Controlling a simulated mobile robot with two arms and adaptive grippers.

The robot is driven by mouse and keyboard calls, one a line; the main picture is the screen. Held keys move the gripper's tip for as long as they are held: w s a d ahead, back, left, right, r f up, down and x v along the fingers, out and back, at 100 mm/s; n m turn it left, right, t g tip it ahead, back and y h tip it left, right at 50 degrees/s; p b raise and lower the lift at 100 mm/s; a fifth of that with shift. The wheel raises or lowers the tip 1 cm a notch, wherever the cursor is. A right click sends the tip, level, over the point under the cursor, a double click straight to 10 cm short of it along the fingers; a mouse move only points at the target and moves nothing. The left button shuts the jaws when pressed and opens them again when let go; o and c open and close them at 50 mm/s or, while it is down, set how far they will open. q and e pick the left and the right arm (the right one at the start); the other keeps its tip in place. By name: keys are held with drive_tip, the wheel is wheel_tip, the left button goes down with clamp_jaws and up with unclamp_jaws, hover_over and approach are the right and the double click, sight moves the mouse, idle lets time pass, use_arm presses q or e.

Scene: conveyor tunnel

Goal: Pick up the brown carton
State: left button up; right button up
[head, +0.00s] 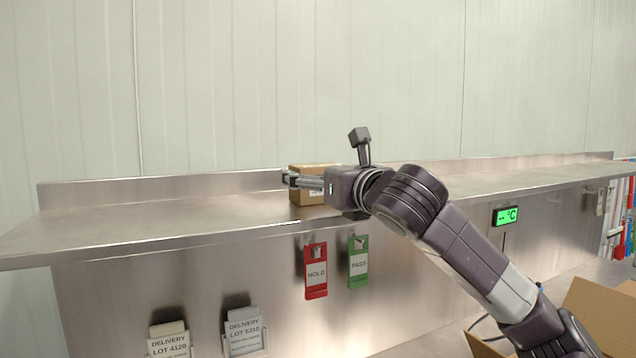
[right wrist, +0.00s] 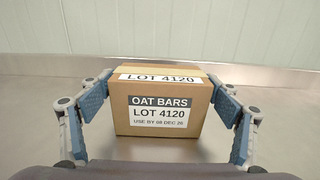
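The brown carton (head: 311,197) stands upright on the steel shelf (head: 230,212) against the pale wall. In the right wrist view the carton (right wrist: 158,142) faces me, with labels reading OAT BARS and LOT 4120. My right gripper (head: 303,181) reaches in from the right at the carton, its fingers partly covering it in the head view. In the right wrist view its two fingers are spread, one on each side of the carton, and do not look closed on it. My left gripper is not in view.
A raised lip (head: 160,187) runs along the shelf's back. A red HOLD tag (head: 316,272) and a green PASS tag (head: 358,263) hang below the front edge. An open cardboard box (head: 598,318) is at lower right. The shelf left of the carton is clear.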

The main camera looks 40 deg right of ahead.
sight(318, 165)
drive_tip(key=c, duration=0.7)
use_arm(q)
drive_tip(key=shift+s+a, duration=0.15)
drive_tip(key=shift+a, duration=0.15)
use_arm(e)
drive_tip(key=shift+c, duration=1.4)
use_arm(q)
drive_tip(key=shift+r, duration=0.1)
use_arm(e)
drive_tip(key=shift+r, duration=0.2)
wheel_tip(318, 165, up, 8)
drive_tip(key=p, duration=0.2)
drive_tip(key=shift+r+p, duration=0.1)
drive_tip(key=shift+p, duration=0.25)
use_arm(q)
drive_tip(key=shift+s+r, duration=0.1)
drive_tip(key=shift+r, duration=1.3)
use_arm(e)
drive_tip(key=shift+r, duration=0.75)
drive_tip(key=o, duration=0.6)
drive_tip(key=c, duration=1)
